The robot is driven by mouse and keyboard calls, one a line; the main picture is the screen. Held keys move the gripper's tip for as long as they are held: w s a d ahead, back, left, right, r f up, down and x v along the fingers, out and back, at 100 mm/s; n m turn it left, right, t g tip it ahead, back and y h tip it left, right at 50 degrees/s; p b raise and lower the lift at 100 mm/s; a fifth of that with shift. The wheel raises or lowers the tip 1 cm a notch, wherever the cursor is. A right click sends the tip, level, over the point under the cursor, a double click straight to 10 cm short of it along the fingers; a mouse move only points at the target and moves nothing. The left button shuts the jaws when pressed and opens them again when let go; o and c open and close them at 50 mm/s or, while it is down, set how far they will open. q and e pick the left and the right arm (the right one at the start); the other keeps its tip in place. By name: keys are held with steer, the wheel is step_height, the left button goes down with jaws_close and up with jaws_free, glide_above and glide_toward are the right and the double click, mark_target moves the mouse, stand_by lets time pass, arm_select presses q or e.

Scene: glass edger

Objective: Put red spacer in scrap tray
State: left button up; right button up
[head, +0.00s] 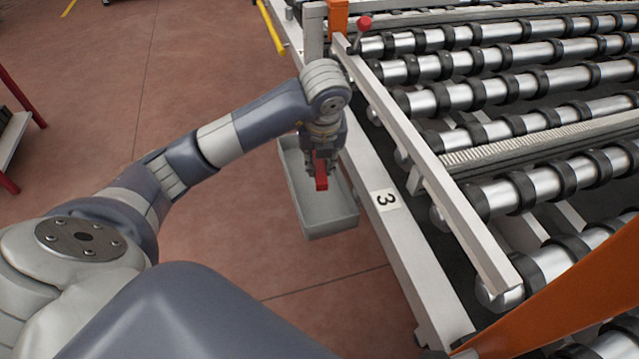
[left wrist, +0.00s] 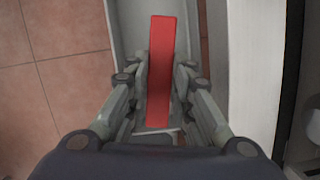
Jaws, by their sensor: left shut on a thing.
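The red spacer (head: 321,171) is a small red bar held in my left gripper (head: 320,160), which is shut on it. In the left wrist view the spacer (left wrist: 160,70) stands out lengthwise between the two fingers of the gripper (left wrist: 160,88). The scrap tray (head: 328,222) is a grey open bin fixed beside the conveyor frame. The spacer shows over the tray's opening in the head view; its exact height above the tray floor is hard to tell. The tray (left wrist: 126,30) also shows behind the spacer in the left wrist view. My right gripper is not in view.
A roller conveyor (head: 480,95) with black rings fills the right side, and its pale side rail (head: 430,190) runs close beside the tray. A red knob (head: 364,23) stands near the orange post (head: 338,16). The reddish tiled floor (head: 200,60) at left is open.

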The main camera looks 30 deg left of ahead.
arm_select(q)
steer(key=shift+w+a+f+n, duration=0.1)
steer(key=shift+w+a+n, duration=0.3)
steer(key=shift+n, duration=0.5)
glide_above(319, 196)
step_height(319, 196, down, 5)
steer(key=shift+s+a+f, duration=0.1)
step_height(319, 196, down, 4)
steer(key=shift+f, duration=0.45)
steer(key=o, duration=0.9)
steer(key=shift+c, duration=0.2)
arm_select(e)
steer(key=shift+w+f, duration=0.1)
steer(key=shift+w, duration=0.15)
arm_select(q)
steer(key=shift+r, duration=0.1)
